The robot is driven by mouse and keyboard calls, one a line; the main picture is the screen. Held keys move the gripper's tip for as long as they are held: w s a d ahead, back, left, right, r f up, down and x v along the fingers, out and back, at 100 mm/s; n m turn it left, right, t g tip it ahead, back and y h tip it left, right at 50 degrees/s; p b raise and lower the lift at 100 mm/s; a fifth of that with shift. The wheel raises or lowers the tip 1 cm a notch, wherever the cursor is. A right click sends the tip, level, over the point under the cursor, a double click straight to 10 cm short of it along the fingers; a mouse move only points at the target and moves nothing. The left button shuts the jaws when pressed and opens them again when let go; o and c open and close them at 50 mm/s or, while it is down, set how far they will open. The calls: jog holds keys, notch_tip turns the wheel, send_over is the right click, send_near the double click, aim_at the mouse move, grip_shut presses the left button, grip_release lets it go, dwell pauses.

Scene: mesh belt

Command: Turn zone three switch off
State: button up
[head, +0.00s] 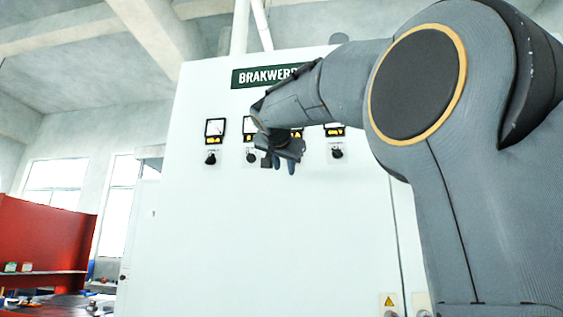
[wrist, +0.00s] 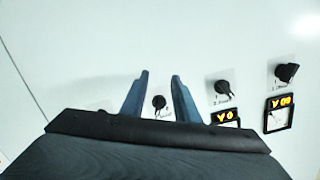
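A row of black rotary switches runs across the white cabinet. In the wrist view, the third switch (wrist: 158,102) shows between my two fingers, small and dark above a label too small to read. Its pointer direction cannot be told. My gripper (wrist: 160,74) is open and empty, with one blue-grey finger on each side of that switch and no clear contact. In the head view, my gripper (head: 284,168) is in front of the cabinet and hides the third switch. The second switch (head: 251,157) is just left of it, and also shows in the wrist view (wrist: 223,88).
The first switch (head: 211,158) is at the left and the fourth switch (head: 337,153) at the right. Meters with yellow-lit displays sit above the switches, such as the left meter (head: 214,128). The cabinet front (head: 260,230) below is clear. A red structure (head: 45,240) stands far left.

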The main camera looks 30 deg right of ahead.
jog(key=s+r+m+h, duration=0.2)
jog(key=s+r, duration=0.2)
jog(key=r, duration=0.3)
jog(key=w+d+t+p, duration=0.1)
jog(key=w+d+p, duration=0.2)
jog(key=w, duration=0.3)
jog(key=shift+w+d+y, duration=0.35)
jog(key=shift+d+y, duration=0.05)
jog(key=shift+d, duration=0.35)
jog(key=shift+r, duration=0.1)
grip_shut()
